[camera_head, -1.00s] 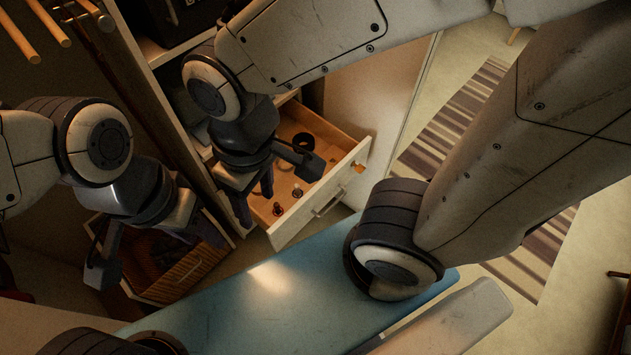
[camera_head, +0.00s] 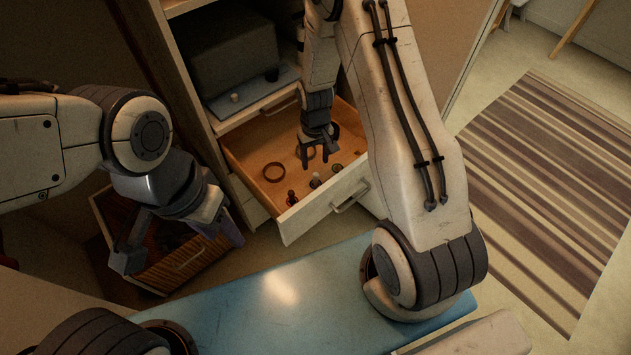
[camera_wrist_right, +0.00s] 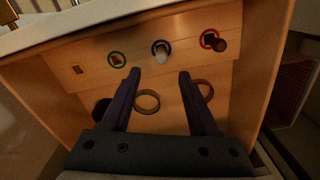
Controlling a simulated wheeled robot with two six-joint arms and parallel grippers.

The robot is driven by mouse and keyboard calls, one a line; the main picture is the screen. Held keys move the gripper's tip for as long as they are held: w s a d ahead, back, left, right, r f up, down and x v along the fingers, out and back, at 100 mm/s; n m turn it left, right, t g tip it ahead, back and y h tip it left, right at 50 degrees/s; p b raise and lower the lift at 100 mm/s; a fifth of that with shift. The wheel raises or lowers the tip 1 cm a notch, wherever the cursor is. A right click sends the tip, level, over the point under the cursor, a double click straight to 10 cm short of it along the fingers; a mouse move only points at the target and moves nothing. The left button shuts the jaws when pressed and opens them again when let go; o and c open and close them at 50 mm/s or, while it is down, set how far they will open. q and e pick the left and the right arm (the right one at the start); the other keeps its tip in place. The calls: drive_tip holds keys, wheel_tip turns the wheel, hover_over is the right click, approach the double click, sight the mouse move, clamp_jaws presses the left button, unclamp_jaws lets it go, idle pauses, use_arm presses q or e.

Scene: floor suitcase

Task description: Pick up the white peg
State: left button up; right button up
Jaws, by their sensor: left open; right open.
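The white peg (camera_wrist_right: 161,52) stands in a dark-rimmed hole in a wooden strip inside the open drawer. In the head view the white peg (camera_head: 315,181) is small, near the drawer's front panel. My right gripper (camera_wrist_right: 159,73) is open and empty; in the wrist view the peg lies just beyond its fingertips, between their lines. In the head view my right gripper (camera_head: 320,158) points down into the drawer, and I cannot tell its exact height above the peg. My left gripper (camera_head: 180,248) is open and empty at the left, away from the drawer.
A dark red peg (camera_wrist_right: 218,44) in a red-rimmed hole and a green-rimmed hole (camera_wrist_right: 117,60) flank the white peg. Loose rings (camera_wrist_right: 147,101) lie deeper in the drawer (camera_head: 238,165). A basket (camera_head: 190,266) is below my left gripper. A blue surface (camera_head: 330,275) lies in front.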

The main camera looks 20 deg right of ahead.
sight(315, 174)
drive_tip(key=f, duration=0.7)
drive_tip(key=shift+s+f, duration=0.25)
drive_tip(key=shift+s, duration=0.1)
drive_tip(key=shift+a, duration=0.1)
clamp_jaws()
